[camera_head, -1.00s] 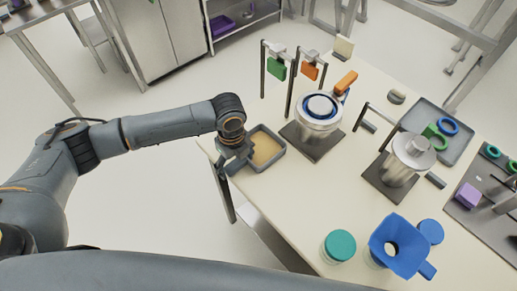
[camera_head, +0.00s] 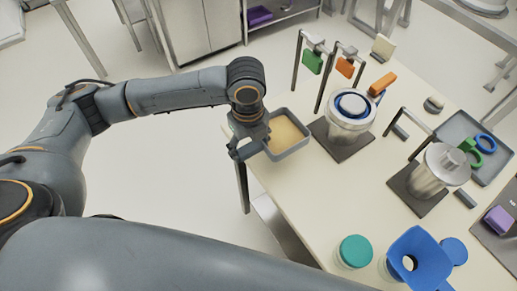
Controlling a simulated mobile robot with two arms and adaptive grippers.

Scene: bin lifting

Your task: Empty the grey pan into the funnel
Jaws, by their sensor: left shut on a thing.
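The grey pan (camera_head: 303,147) holds a flat layer of tan material. It is at the left edge of the cream table, and I cannot tell whether it rests on the top or is just above it. My left gripper (camera_head: 262,146) is shut on the pan's near-left side; its fingertips are partly hidden. The blue funnel (camera_head: 428,260) is at the front right of the table, well apart from the pan, with its wide mouth facing up. My right gripper is not in view.
A teal-lidded jar (camera_head: 355,251) stands left of the funnel, and a blue round lid (camera_head: 455,250) lies right of it. Metal vessels (camera_head: 347,122) (camera_head: 433,174) on dark plates stand farther back. A grey tray (camera_head: 488,168) with rings is at right. The table (camera_head: 330,205) between pan and funnel is mostly clear.

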